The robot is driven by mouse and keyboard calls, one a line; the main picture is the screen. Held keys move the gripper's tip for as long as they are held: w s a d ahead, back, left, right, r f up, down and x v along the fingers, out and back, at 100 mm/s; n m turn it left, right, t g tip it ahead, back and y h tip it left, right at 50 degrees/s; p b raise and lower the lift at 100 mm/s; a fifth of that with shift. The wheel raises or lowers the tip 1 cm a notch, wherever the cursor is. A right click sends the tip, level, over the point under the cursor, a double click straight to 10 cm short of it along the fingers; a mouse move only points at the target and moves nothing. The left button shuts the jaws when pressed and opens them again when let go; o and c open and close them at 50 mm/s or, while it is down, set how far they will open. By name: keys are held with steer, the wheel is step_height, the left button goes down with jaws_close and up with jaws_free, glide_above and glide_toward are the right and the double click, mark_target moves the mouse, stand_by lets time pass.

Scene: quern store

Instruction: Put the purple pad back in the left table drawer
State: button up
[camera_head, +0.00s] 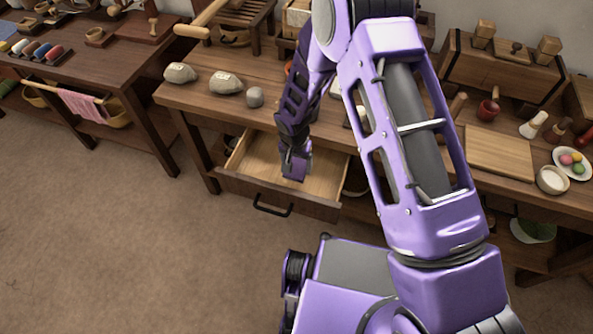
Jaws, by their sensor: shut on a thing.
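The left table drawer (240,187) is pulled open below the table top, its pale wooden floor bare around my gripper. My gripper (294,176) points down into the drawer's opening near its middle. A small purple block shape shows at the gripper's end; the purple pad cannot be clearly told apart from my purple gripper parts there. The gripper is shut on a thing. I cannot tell whether the held thing touches the drawer floor. The drawer's black handle (272,208) is at the front.
The table top (205,95) above holds several grey stones (226,82) at its left. A cutting board (499,152), a plate (572,163) and a white bowl (552,180) are at the right. Open floor lies in front and left. My arm hides the table's middle.

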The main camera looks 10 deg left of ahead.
mark_target(297, 175)
steer(key=shift+f+b, duration=0.3)
steer(key=shift+f, duration=2.35)
steer(key=shift+f, duration=0.1)
steer(key=shift+f, duration=0.15)
steer(key=o, duration=1.2)
steer(key=r, duration=0.4)
steer(key=s+r+p, duration=0.1)
steer(key=r, duration=0.7)
steer(key=shift+s+a+r, duration=0.1)
steer(key=shift+s+r, duration=0.15)
